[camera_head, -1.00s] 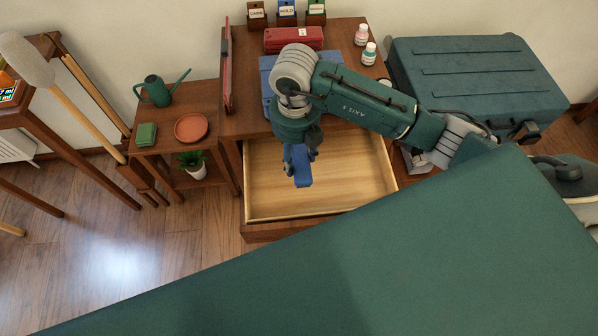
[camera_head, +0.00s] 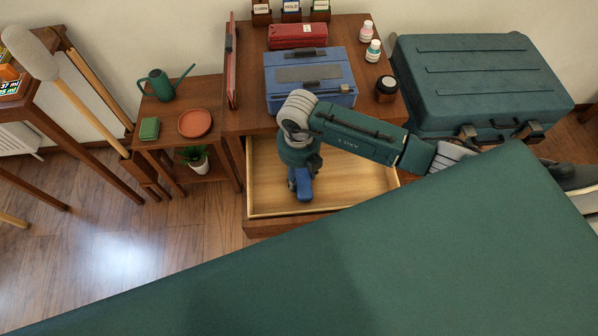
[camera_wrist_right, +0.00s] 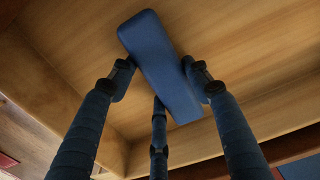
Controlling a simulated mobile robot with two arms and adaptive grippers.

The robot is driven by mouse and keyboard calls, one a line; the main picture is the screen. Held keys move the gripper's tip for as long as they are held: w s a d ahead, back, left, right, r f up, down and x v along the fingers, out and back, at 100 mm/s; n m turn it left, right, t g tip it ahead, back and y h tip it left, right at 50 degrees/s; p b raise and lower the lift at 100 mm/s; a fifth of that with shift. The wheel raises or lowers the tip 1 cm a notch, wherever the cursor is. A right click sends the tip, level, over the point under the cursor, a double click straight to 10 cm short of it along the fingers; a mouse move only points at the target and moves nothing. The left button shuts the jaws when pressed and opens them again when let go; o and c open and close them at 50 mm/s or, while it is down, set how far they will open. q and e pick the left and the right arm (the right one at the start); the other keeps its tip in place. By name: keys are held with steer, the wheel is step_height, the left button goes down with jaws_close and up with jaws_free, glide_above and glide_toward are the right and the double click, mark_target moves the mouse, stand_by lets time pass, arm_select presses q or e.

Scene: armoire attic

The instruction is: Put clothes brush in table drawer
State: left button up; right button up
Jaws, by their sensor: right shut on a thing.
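The blue clothes brush (camera_head: 304,186) is in my right gripper (camera_head: 300,182), inside the open table drawer (camera_head: 358,184). In the right wrist view the brush (camera_wrist_right: 160,62) is a blue block held between dark fingers (camera_wrist_right: 160,88), with the drawer's wooden floor (camera_wrist_right: 235,40) behind it. I cannot tell whether the brush touches the floor. The drawer is pulled out from the wooden table (camera_head: 345,28) and its visible part is otherwise empty. My left gripper is not in view.
A blue box (camera_head: 312,78), a red case (camera_head: 298,35), two small bottles (camera_head: 373,50) and a dark jar (camera_head: 386,88) stand on the table. A green suitcase (camera_head: 475,75) is at right. A low side table (camera_head: 165,135) holds a watering can (camera_head: 160,85).

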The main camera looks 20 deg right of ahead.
mark_target(299, 174)
steer(key=shift+f, duration=0.1)
steer(key=o, duration=1.2)
steer(key=shift+r, duration=0.45)
step_height(299, 174, up, 11)
steer(key=shift+r, duration=0.2)
